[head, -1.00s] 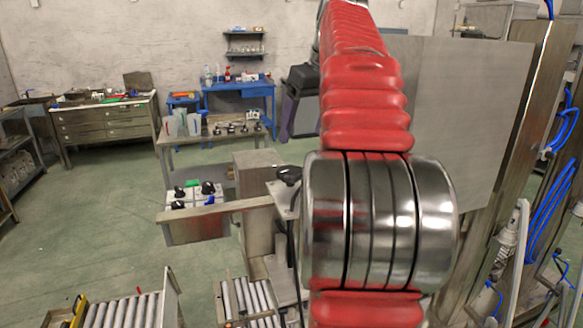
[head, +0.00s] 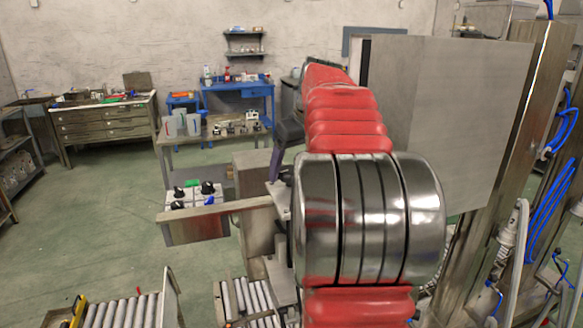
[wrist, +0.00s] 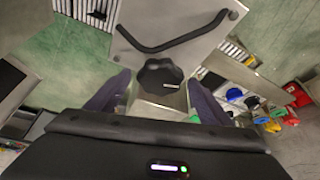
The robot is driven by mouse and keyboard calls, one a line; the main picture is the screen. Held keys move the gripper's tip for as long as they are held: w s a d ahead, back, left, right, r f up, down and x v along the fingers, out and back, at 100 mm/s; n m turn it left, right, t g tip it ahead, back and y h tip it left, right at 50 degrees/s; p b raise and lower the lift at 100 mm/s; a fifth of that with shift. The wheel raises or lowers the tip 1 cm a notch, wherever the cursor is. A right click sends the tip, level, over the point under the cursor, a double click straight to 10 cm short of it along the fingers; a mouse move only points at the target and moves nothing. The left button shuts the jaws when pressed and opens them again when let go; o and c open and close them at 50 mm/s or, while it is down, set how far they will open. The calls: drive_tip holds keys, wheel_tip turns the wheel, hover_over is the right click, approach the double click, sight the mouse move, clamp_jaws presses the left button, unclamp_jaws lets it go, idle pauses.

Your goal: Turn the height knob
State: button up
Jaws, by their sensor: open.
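A black lobed knob (wrist: 160,74) with a small pale mark stands on a metal plate in the wrist view. It lies between the two dark purple fingers of my gripper (wrist: 159,82), which are spread apart with a gap on both sides. I cannot tell from this view how far below the fingertips the knob is. In the head view my gripper (head: 277,160) points down over the metal stand and the knob is hidden behind it and my red arm.
A control box (head: 196,225) with black knobs, a green button and a blue knob sits left of the stand. Roller conveyors (head: 120,312) lie below. A grey panel (head: 455,130) and blue cables (head: 545,220) are on the right. A bent black handle (wrist: 173,42) is near the knob.

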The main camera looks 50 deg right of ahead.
drive_tip(key=shift+f, duration=0.1)
drive_tip(key=shift+c, duration=0.4)
drive_tip(key=c, duration=1)
drive_tip(key=shift+m, duration=0.4)
